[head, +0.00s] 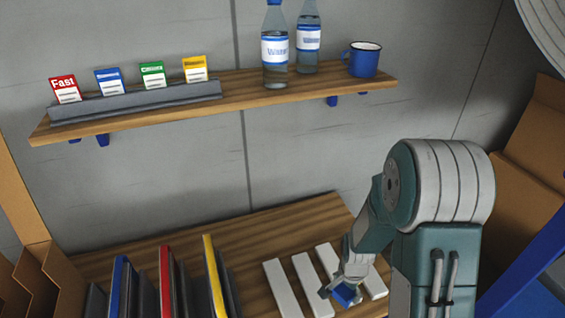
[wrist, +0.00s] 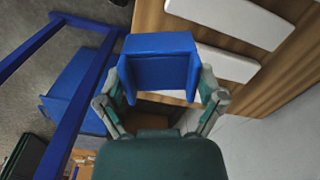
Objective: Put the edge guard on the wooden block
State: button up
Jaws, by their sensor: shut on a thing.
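A blue channel-shaped piece, which looks like the edge guard (wrist: 160,62), is held between the two fingers of my gripper (wrist: 160,98) in the wrist view. In the head view the blue edge guard (head: 345,295) shows at the tip of my gripper (head: 341,287), low at the right end of the wooden table. The gripper is shut on it, over or beside the pale bars; the exact height is unclear. I cannot pick out a wooden block for certain. A brown patch shows below the guard between the fingers, but I cannot tell what it is.
Several pale bars (head: 282,288) lie on the wooden table (head: 235,229). Coloured upright panels (head: 214,277) stand at left. A shelf (head: 245,103) above holds cards, bottles and a blue mug (head: 364,60). A blue frame (wrist: 75,85) stands left in the wrist view.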

jog(key=w+a+r+n, duration=0.1)
jog(key=w+r+n, duration=0.1)
jog(key=w+n, duration=0.3)
jog(key=w+a+r+n, duration=0.1)
jog(key=w+r+n, duration=0.1)
jog(key=w+n, duration=0.3)
jog(key=w, duration=0.2)
jog(key=shift+w+a+r, duration=0.15)
jog(key=shift+w+a, duration=0.2)
jog(key=s+d+f+m, duration=0.2)
jog(key=s+m, duration=0.5)
jog(key=s, duration=0.2)
jog(key=s+d+f+m, duration=0.1)
jog(key=s+f+m, duration=0.2)
jog(key=s+m, duration=0.5)
jog(key=shift+n, duration=0.5)
jog(key=w+f, duration=0.3)
jog(key=w, duration=0.1)
jog(key=w+d+f, duration=0.1)
jog(key=w+f, duration=0.2)
jog(key=w, duration=0.1)
jog(key=w+f, duration=0.3)
jog(key=w, duration=0.1)
jog(key=shift+w+d+f, duration=0.25)
jog(key=shift+w+f, duration=0.15)
jog(key=shift+f, duration=1.5)
jog(key=shift+f, duration=0.1)
jog(key=o, duration=0.9)
